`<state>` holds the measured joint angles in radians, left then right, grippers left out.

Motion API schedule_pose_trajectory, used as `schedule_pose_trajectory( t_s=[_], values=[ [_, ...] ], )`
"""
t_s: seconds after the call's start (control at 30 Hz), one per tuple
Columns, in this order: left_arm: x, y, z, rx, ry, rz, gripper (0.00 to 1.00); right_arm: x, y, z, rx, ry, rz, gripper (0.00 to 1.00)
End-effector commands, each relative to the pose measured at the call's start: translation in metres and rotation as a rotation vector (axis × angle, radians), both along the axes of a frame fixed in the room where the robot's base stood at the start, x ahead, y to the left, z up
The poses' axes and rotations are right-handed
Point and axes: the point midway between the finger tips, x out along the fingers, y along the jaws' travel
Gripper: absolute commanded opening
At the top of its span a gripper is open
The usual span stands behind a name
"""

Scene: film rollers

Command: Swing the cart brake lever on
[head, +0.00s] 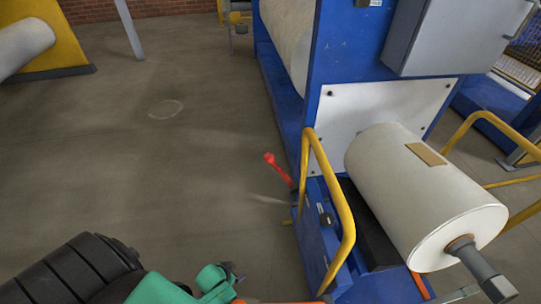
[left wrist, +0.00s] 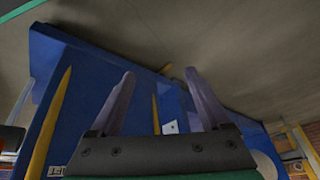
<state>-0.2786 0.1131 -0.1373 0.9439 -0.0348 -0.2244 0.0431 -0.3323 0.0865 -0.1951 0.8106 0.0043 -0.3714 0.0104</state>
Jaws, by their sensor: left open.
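The brake lever (head: 278,169) is a red bar with a knobbed end. It sticks out from the left side of the blue cart (head: 313,238) and slants up and to the left in the head view. My left gripper (head: 232,273) is at the bottom of the head view, nearer to me than the lever and apart from it. In the left wrist view the fingers of the left gripper (left wrist: 159,75) are spread apart with nothing held between them. The red lever cannot be made out in that view. My right gripper is not in view.
A white roll (head: 415,185) lies on the cart, its shaft pointing towards me. A yellow handrail (head: 343,205) rises at the cart's near left side. A blue machine (head: 340,60) with a grey box (head: 450,38) stands behind. The floor (head: 150,160) left of the lever is clear.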

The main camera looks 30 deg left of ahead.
Motion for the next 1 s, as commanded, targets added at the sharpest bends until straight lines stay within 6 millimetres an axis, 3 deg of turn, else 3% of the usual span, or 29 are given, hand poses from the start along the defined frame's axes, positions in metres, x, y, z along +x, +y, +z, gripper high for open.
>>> schedule_pose_trajectory(
  t_s=[0.03, 0.27, 0.43, 0.53, 0.6, 0.73, 0.83, 1.0],
  values=[
    [0.02, 0.002, -0.01, 0.0, -0.046, 0.005, 0.81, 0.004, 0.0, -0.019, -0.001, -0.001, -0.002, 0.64],
    [0.117, 0.016, 0.01, 0.006, -0.29, 0.028, 0.81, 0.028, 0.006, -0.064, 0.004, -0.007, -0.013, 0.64],
    [0.198, 0.032, 0.052, 0.017, -0.559, 0.043, 0.81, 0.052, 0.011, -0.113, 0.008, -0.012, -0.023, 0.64],
    [0.241, 0.042, 0.102, 0.029, -0.783, 0.049, 0.81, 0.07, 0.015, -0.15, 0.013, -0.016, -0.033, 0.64],
    [0.256, 0.046, 0.145, 0.041, -0.929, 0.047, 0.81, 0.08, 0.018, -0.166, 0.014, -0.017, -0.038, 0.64],
    [0.26, 0.048, 0.208, 0.052, -1.1, 0.04, 0.81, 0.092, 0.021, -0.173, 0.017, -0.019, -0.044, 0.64],
    [0.261, 0.048, 0.229, 0.055, -1.14, 0.038, 0.81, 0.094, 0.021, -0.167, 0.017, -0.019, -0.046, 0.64],
    [0.287, 0.049, 0.233, 0.053, -1.141, 0.039, 0.81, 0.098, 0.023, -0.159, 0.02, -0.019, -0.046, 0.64]
  ],
)
